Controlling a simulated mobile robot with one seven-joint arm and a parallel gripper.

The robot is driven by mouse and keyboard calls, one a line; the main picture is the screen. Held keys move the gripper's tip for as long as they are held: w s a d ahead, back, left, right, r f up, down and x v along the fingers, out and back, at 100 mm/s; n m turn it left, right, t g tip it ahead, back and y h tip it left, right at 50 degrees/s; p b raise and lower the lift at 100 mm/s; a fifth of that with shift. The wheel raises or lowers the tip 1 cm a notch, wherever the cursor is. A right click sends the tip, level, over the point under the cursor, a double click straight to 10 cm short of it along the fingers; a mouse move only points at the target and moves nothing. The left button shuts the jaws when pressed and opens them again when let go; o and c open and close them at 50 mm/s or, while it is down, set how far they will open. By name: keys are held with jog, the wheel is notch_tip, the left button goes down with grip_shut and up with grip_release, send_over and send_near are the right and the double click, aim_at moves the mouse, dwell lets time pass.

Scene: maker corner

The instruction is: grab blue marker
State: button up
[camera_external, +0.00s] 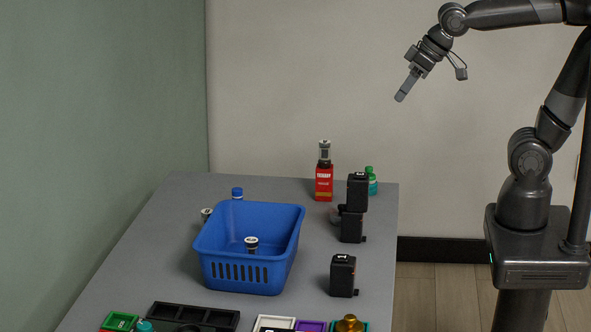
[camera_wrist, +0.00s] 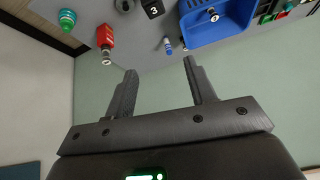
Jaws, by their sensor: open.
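A small upright cylinder with a blue cap, which looks like the blue marker (camera_external: 237,193), stands just behind the blue basket, its lower part hidden by the rim. My gripper (camera_external: 401,96) is up in the air, right of and well above the table, far from the marker. In the wrist view my gripper (camera_wrist: 159,68) has its two fingers apart with nothing between them.
The blue basket (camera_external: 246,276) holds a black-and-silver cylinder (camera_external: 251,244). A red box (camera_external: 324,184) with a cylinder on top, a green bottle (camera_external: 371,180) and several black blocks (camera_external: 343,276) stand to the right. Dark trays (camera_external: 193,316) line the front. The table's left side is clear.

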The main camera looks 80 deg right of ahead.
jog(key=w+a+f+m+t+y, duration=0.1)
jog(key=w+a+f+m+y, duration=0.25)
jog(key=w, duration=0.65)
jog(key=w+a+f+m+t+y, duration=0.1)
jog(key=w+a+f+m+t, duration=0.15)
jog(key=w+a+m, duration=0.5)
jog(key=w+a+f+m+t+y, duration=0.1)
jog(key=w+a+f+m+y, duration=0.2)
jog(key=w, duration=0.8)
notch_tip(320, 180, up, 10)
jog(key=m+t+h, duration=0.7)
jog(key=m, duration=1.4)
send_over(241, 195)
jog(key=d, duration=0.2)
jog(key=shift+n, duration=0.4)
jog(key=f, duration=0.9)
jog(key=a+f, duration=0.1)
jog(key=f, duration=1.8)
jog(key=shift+a+f, duration=0.15)
jog(key=shift+f, duration=0.2)
notch_tip(241, 195, down, 4)
jog(key=shift+f, duration=0.2)
jog(key=shift+w+r, duration=0.15)
jog(key=shift+w, duration=1.4)
